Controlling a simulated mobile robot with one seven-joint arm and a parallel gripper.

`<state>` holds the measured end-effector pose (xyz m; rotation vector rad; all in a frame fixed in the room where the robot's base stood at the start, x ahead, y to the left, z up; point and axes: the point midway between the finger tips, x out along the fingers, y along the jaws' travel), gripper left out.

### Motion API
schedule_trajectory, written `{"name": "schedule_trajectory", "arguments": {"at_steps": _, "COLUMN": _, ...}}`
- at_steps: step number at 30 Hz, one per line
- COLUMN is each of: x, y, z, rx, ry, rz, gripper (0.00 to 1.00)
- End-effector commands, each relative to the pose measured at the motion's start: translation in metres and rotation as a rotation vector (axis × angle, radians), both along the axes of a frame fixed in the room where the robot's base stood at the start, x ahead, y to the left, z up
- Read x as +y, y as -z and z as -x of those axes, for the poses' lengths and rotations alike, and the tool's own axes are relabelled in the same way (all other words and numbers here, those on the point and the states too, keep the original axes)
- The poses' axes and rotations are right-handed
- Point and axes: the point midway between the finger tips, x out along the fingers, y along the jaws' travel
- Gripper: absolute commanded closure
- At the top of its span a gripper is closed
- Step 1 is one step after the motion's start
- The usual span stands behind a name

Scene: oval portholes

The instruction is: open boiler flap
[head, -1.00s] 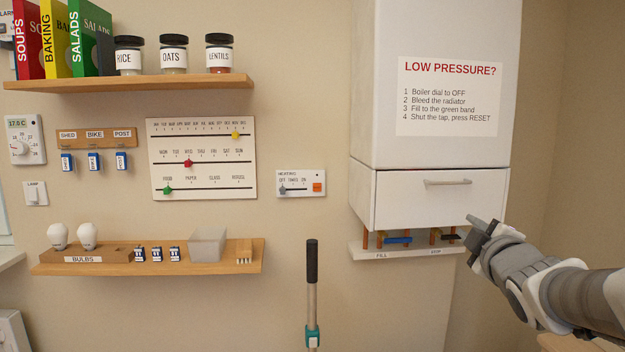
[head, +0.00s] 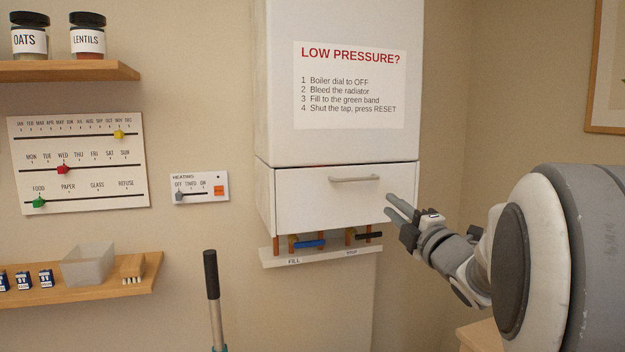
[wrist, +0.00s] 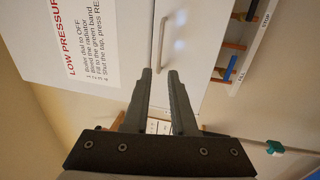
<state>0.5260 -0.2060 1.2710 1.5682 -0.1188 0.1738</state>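The boiler flap (head: 310,200) is the white lower front panel of the boiler, and it sits shut in the head view. Its pale bar handle (head: 355,179) runs level near the flap's top edge. In the wrist view the flap (wrist: 195,45) appears turned on its side, with the handle (wrist: 162,32) just beyond the fingertips. My gripper (head: 400,207) is at the lower right of the flap, to the right of and below the handle. In the wrist view my gripper (wrist: 160,72) is open, with an empty gap between its fingers. It is apart from the handle.
Below the flap are a blue tap lever (head: 308,243) and a dark one (head: 368,236) above a white labelled ledge (head: 320,256). A black-gripped pole (head: 212,275) stands at lower left. A wooden shelf (head: 100,285) and heating panel (head: 200,188) are on the left wall.

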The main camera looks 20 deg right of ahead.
Motion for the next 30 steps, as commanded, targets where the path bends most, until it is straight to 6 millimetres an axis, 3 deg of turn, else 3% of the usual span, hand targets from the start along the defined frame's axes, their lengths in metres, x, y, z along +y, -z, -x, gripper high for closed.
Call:
{"name": "schedule_trajectory", "arguments": {"at_steps": 18, "x": 0.005, "y": -0.023, "z": -0.122, "rx": 0.001, "ry": -0.001, "rz": -0.001, "gripper": 0.75}}
{"name": "schedule_trajectory", "arguments": {"at_steps": 24, "x": 0.005, "y": -0.028, "z": -0.147, "rx": 0.001, "ry": 0.001, "rz": -0.002, "gripper": 0.75}}
{"name": "schedule_trajectory", "arguments": {"at_steps": 30, "x": 0.006, "y": -0.03, "z": -0.158, "rx": 0.0, "ry": 0.0, "rz": -0.003, "gripper": 0.75}}
